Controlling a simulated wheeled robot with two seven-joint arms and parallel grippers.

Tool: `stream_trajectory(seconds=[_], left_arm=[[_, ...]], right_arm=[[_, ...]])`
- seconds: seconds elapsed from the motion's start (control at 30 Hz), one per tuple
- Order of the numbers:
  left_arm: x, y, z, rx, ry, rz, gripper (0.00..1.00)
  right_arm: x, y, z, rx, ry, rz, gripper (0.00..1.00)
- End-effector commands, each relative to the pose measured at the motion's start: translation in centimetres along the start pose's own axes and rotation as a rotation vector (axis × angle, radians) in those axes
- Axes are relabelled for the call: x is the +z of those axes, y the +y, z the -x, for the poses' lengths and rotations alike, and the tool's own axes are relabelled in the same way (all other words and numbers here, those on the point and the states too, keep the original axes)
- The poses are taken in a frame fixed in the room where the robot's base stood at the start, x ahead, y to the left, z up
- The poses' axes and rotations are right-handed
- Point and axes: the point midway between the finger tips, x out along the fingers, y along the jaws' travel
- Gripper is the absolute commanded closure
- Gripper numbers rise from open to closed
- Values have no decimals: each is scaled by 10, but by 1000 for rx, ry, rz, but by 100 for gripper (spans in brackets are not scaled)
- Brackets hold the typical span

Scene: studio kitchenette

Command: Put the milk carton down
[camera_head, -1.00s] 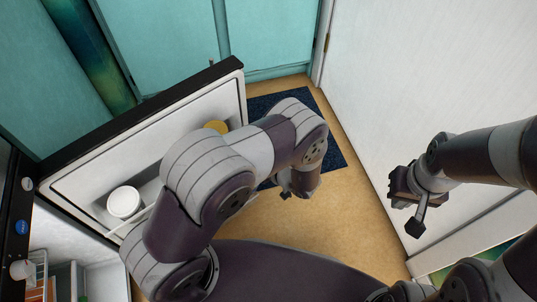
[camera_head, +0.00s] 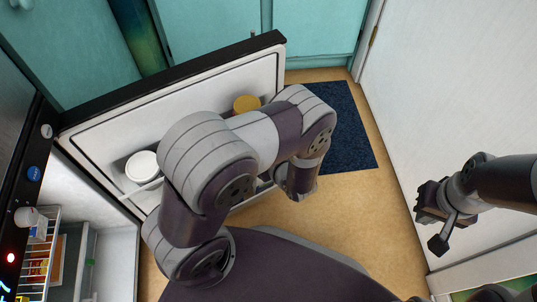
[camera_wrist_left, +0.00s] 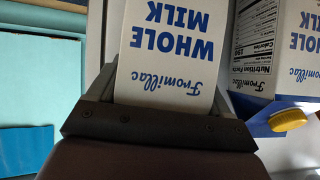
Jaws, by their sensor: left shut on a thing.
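A milk carton (camera_wrist_left: 172,50), white with blue "Whole Milk" lettering upside down, is between the jaws of my left gripper (camera_wrist_left: 155,125) in the left wrist view. That gripper is shut on it. In the head view my left arm reaches across the open fridge door, and the jaws and held carton are hidden. A second, similar carton (camera_wrist_left: 262,45) with a yellow cap (camera_wrist_left: 288,119) is just right of the held one in the wrist view. My right gripper (camera_head: 430,205) is in front of the white wall, apart from the cartons; its jaw opening is unclear.
The open fridge door (camera_head: 215,92) has a white-lidded container (camera_head: 142,166) and a yellow round-topped item (camera_head: 246,104) on its shelves. The fridge inside, with a wire rack (camera_head: 38,255), is at lower left. A dark blue mat (camera_head: 345,125) lies on bare floor.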

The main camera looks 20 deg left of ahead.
Motion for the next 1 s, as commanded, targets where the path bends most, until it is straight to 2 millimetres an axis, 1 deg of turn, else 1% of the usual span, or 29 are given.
stream_trajectory(seconds=[0.03, 0.17, 0.2, 0.3, 0.63, 0.77, 0.8, 0.87, 1.0], left_arm=[[-1, -3, -3, 13, -5, 23, 100], [-4, -13, -5, 47, -29, 72, 100], [4, -13, -10, 49, -31, 73, 100], [9, -11, -13, 49, -31, 72, 100], [8, -11, -12, 48, -30, 70, 100], [11, -11, -14, 48, -30, 70, 100], [12, -12, -15, 47, -33, 68, 18], [12, -12, -14, 47, -33, 68, 0], [12, -12, -14, 47, -33, 68, 0]], right_arm=[[1, 0, -6, 0, 0, 0, 100], [1, 0, -11, 0, 0, 0, 100], [2, 0, -19, 0, 0, 0, 100], [3, 0, -26, 0, 0, 0, 100], [3, 0, -25, 0, 0, 0, 100], [3, 0, -27, 0, 0, 0, 100], [3, 0, -27, 0, 0, 0, 100], [3, 0, -26, 0, 0, 0, 100], [3, 0, -26, 0, 0, 0, 100]])
